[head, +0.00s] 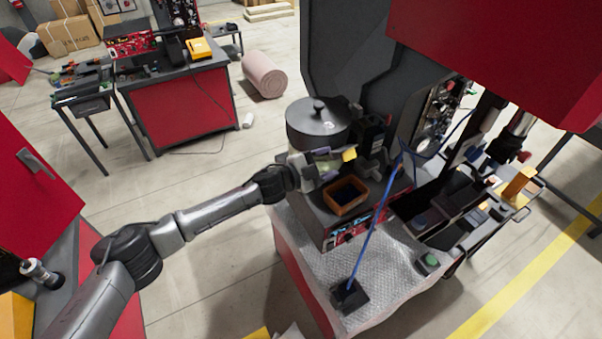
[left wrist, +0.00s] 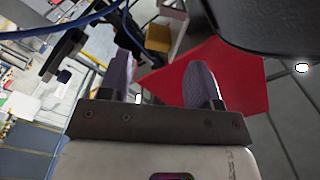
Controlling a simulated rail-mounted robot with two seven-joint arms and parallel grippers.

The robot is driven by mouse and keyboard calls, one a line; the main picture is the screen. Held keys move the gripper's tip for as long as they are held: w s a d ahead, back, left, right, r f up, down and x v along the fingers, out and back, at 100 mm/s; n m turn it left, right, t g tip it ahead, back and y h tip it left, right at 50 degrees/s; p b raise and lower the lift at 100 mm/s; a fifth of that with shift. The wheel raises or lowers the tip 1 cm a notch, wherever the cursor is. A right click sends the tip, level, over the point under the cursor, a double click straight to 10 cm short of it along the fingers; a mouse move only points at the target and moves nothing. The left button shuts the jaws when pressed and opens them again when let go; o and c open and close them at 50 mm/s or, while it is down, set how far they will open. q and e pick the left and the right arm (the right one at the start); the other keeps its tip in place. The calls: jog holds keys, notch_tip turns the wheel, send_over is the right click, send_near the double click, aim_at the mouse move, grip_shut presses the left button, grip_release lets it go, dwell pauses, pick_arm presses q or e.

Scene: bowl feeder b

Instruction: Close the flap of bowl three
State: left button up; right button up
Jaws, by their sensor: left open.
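A dark round bowl with a knobbed lid (head: 318,118) stands on the machine at the centre of the head view. My left gripper (head: 330,162) is just below and in front of this bowl, at the end of my outstretched arm. A small yellow piece (head: 349,155) shows right beside its fingertips; I cannot tell whether they touch. In the left wrist view the two grey fingers (left wrist: 160,82) stand apart with nothing held between them. A dark curved surface (left wrist: 275,22) is close at the upper right there. I cannot make out which part is the flap of bowl three.
An orange-rimmed box (head: 346,195) sits just below the gripper. A blue cable (head: 375,230) runs down to a black block (head: 349,296) on the bubble-wrapped top. A green button (head: 430,261) is at right. A large red panel (head: 510,50) overhangs the upper right.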

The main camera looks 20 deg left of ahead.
pick_arm(q)
jog(key=b+v, duration=0.1)
jog(key=v, duration=0.7)
jog(key=shift+s, duration=0.15)
